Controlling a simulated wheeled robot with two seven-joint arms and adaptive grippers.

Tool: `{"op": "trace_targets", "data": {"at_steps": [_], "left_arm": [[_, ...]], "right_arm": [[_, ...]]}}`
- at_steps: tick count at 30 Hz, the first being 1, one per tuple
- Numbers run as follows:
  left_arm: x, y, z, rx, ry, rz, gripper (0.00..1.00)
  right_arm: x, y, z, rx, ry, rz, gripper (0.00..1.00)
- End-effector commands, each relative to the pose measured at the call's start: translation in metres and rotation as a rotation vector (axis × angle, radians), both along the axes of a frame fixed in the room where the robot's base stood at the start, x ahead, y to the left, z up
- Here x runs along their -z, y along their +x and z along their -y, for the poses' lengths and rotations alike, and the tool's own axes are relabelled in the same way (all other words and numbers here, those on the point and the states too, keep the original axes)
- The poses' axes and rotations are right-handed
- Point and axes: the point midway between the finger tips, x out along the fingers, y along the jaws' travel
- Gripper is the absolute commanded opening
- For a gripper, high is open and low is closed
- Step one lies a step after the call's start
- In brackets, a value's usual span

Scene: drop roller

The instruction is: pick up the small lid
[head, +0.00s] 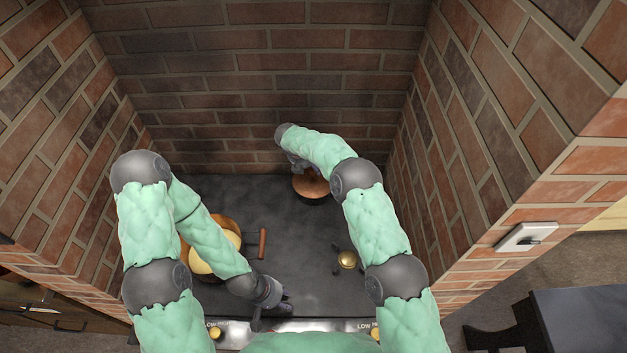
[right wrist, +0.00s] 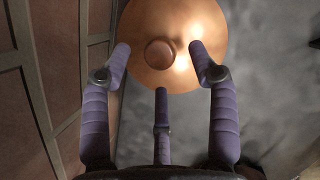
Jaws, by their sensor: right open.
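A round copper lid (head: 312,186) with a small knob sits at the back of the dark cooktop; a dark rim shows below it. In the right wrist view the copper lid (right wrist: 180,75) fills the top middle, its knob left of centre. My right gripper (right wrist: 160,62) has its fingers spread around the near side of the lid, with nothing held between them. In the head view the right gripper (head: 297,163) is just above and behind the lid, partly hidden. My left gripper (head: 272,312) is low at the cooktop's front edge; its fingers are too small to judge.
A copper pan (head: 226,222) with pale yellow inside stands at the left, partly behind my left arm. A brown handle (head: 262,243) is beside it. A small brass round piece (head: 347,260) is at the right. Brick walls close in the back and sides. The cooktop's middle is clear.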

Motion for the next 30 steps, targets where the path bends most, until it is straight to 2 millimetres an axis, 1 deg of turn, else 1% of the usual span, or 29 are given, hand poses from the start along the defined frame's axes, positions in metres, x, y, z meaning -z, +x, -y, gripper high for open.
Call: {"op": "trace_targets", "data": {"at_steps": [1, 7, 10, 17, 18, 20, 21, 23, 24, 30], "left_arm": [[0.002, 0.000, 0.000, 0.000, 0.000, 0.000, 0.40], [0.004, 0.000, 0.000, 0.000, 0.000, 0.000, 0.40], [0.005, 0.000, 0.000, 0.000, 0.000, 0.000, 0.40], [0.004, 0.000, 0.000, 0.000, 0.000, 0.000, 0.40], [0.004, 0.000, 0.000, 0.000, 0.000, 0.000, 0.40], [0.004, 0.000, 0.000, 0.000, 0.000, 0.000, 0.40], [0.004, 0.000, 0.000, 0.000, 0.000, 0.000, 0.40], [0.004, 0.000, 0.000, 0.000, 0.000, 0.000, 0.40], [0.004, 0.000, 0.000, 0.000, 0.000, 0.000, 0.40], [0.004, 0.000, 0.000, 0.000, 0.000, 0.000, 0.40]], "right_arm": [[0.011, 0.001, 0.003, 0.001, -0.001, -0.004, 0.60], [0.034, 0.009, 0.010, 0.001, -0.001, -0.003, 0.60], [0.039, 0.011, 0.012, 0.001, 0.000, -0.003, 0.60], [0.039, 0.012, 0.012, -0.001, 0.000, -0.002, 0.60], [0.039, 0.011, 0.012, -0.001, 0.000, -0.002, 0.57], [0.039, 0.011, 0.012, -0.001, 0.000, -0.002, 0.40], [0.039, 0.011, 0.012, -0.001, 0.000, -0.002, 0.29], [0.039, 0.011, 0.012, 0.000, -0.001, -0.002, 0.12], [0.039, 0.011, 0.012, 0.000, -0.001, -0.002, 0.01], [0.039, 0.012, 0.012, 0.000, 0.000, -0.001, 0.00]]}}
